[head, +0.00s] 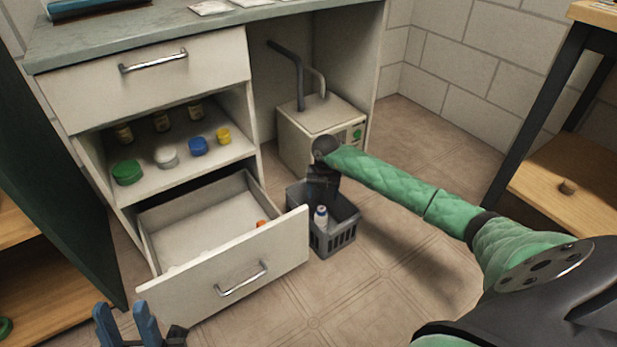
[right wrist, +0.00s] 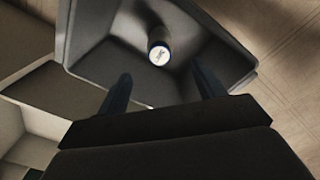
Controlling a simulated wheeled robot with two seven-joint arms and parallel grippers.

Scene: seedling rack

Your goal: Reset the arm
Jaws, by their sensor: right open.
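My right arm in its green sleeve reaches in from the right in the head view, and its dark wrist hangs over a small grey basket (head: 335,243). In the right wrist view my right gripper (right wrist: 163,86) is open with its fingers apart and nothing between them. A small white bottle with a blue band (head: 321,216) stands in the basket, and its white top (right wrist: 159,54) shows beyond the fingertips. My left gripper (head: 126,312) is at the bottom left in the head view, its two blue fingers apart and empty, in front of the open drawer.
The lower drawer (head: 220,285) is pulled out, with a small orange item inside. Green, white, blue and yellow lidded jars stand on the shelf (head: 180,172) above. A beige box-shaped unit (head: 310,125) stands behind the basket. A wooden rack (head: 545,195) stands at right; floor between is clear.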

